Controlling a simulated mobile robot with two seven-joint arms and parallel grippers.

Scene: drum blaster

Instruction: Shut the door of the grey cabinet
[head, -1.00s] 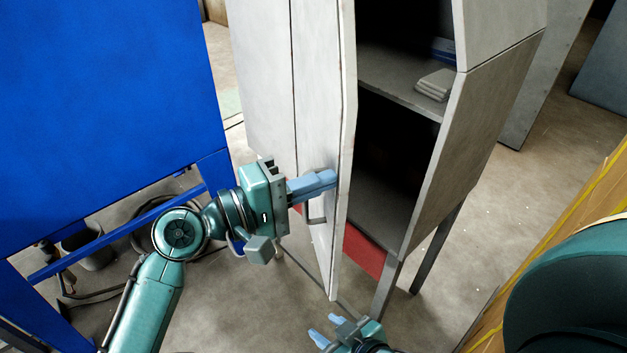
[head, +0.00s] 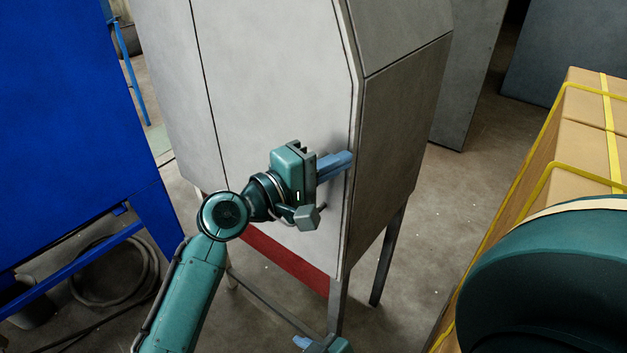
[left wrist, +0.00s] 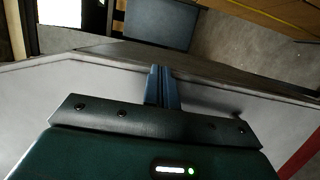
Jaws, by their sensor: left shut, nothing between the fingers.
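The grey cabinet (head: 402,130) stands on legs in the middle of the head view. Its door (head: 265,75) lies across the front, its right edge along the side wall with a thin dark line between them. The inside is hidden. The door looks shut or very nearly so; I cannot tell if it is fully flush. My left gripper (head: 348,160) is shut and empty, its blue fingers against or just off the door near its right edge, above the handle. The fingers also show in the left wrist view (left wrist: 161,88). My right gripper (head: 308,343) is mostly cut off at the bottom.
A blue cabinet-like structure (head: 70,90) stands at the left, with a coiled hose (head: 120,275) on the floor by it. Strapped cardboard boxes (head: 590,100) stand at the right. Floor between the cabinet and the boxes is clear.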

